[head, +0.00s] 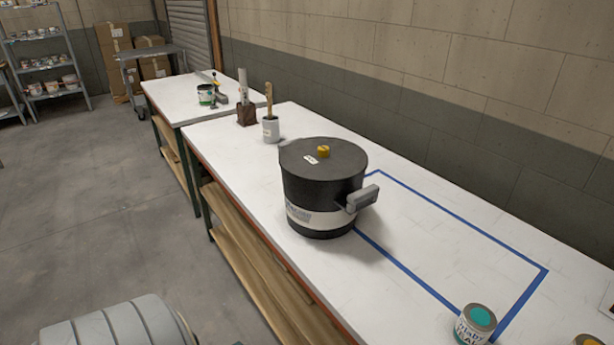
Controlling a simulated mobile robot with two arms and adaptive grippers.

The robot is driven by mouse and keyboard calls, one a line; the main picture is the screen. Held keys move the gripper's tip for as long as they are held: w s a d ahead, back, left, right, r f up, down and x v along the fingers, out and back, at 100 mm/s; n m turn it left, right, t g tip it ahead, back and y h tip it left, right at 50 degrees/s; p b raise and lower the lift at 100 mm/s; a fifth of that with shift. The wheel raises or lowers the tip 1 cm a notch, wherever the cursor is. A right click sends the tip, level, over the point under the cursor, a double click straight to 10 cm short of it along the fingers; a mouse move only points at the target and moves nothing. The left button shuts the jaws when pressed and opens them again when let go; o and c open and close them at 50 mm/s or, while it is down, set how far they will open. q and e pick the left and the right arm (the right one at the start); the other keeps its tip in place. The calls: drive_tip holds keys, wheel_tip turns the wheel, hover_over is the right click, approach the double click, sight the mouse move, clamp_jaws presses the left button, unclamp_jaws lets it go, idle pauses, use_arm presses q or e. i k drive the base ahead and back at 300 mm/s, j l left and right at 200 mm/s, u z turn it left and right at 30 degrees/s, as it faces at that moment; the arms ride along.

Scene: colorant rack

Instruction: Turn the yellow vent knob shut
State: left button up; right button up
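The yellow vent knob (323,152) sits on the lid of a large black pot (320,188). The knob is small here, and I cannot tell whether it is turned open or shut. The pot stands upright on the white workbench (232,160), with a grey handle (362,198) on its right side and a pale label band around its lower part. A small white tag lies on the lid beside the knob. Neither of my grippers is in the head view.
Blue tape (400,270) outlines an area right of the pot. A teal-topped can (475,324) stands near its front corner. Behind the pot are a white container (270,128) with a brush and a brown holder (246,115). Bench space between pot and teal-topped can is clear.

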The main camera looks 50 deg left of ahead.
sight(324, 151)
drive_tip(key=u, duration=1.4)
